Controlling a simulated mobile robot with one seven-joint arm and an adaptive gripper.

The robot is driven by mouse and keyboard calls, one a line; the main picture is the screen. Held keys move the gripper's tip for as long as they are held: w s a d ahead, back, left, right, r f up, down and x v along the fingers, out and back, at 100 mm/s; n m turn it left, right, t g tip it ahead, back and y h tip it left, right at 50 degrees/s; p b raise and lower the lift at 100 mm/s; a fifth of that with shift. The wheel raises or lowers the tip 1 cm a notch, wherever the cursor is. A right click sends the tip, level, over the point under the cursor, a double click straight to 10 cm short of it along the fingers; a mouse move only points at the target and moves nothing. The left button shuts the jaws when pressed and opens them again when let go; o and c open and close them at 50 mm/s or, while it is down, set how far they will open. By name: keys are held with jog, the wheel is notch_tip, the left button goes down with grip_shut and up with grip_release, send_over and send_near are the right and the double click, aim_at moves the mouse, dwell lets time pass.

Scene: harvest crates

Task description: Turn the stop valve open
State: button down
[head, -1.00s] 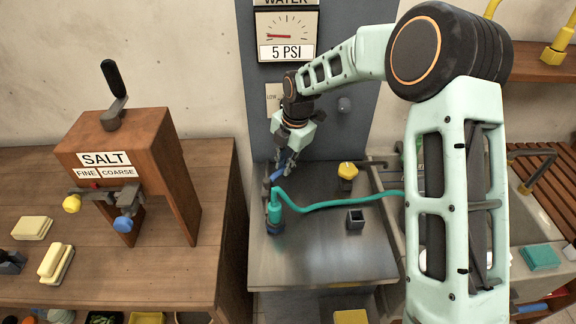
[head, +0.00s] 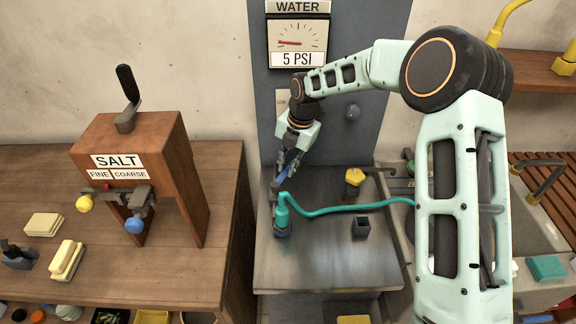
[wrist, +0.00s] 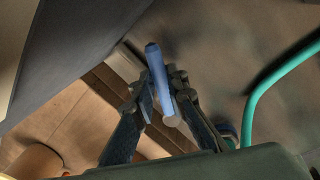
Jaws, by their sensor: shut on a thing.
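A blue lever handle (wrist: 157,75), which looks like the stop valve's handle, stands between the fingers of my gripper (wrist: 160,92) in the wrist view. My gripper is shut on it. In the head view my gripper (head: 284,172) is low in front of the grey panel, above the left back part of the metal bench. The handle shows there only as a small blue piece, mostly covered by the fingers. The valve body is hidden or too small to make out. The water gauge (head: 297,43) on the panel reads 5 PSI.
A teal hose (head: 345,209) runs right from a teal fitting (head: 281,214) just below my gripper. A yellow knob (head: 355,177) and a small dark square cup (head: 361,226) stand on the metal bench (head: 315,265). The wooden salt dispenser (head: 150,150) is at left. The bench front is clear.

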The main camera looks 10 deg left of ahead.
jog(key=c, duration=1.9)
grip_release()
notch_tip(320, 180, up, 12)
jog(key=d, duration=0.2)
jog(key=shift+s, duration=0.35)
jog(key=shift+d+f, duration=0.1)
jog(key=shift+c, duration=0.2)
